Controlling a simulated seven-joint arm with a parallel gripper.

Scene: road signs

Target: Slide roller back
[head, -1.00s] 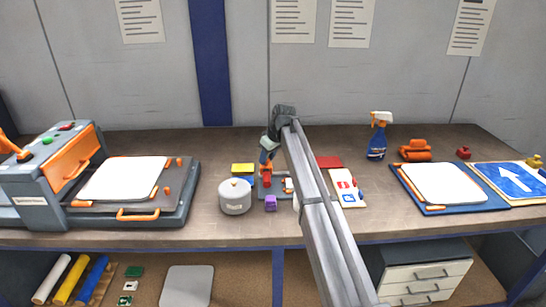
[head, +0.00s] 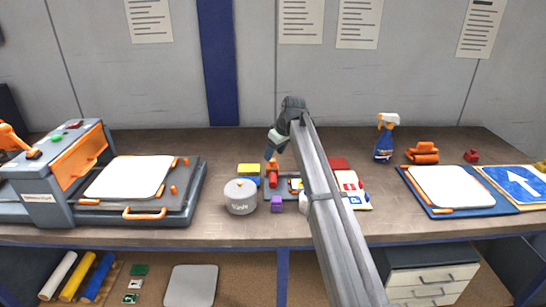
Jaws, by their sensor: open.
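My gripper (head: 272,160) is at the middle of the bench, over the back part of a small grey tray (head: 285,192). A small red piece (head: 273,179), possibly the roller, stands just below my fingertips. It is too small to tell whether they touch it. My arm hides part of the tray's right side. An orange roller-like tool (head: 422,153) lies at the back right, well apart from my gripper.
A yellow block (head: 248,169) is to the left. The press (head: 64,176) fills the far left. A spray bottle (head: 385,138) and a blue board (head: 410,186) are at right.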

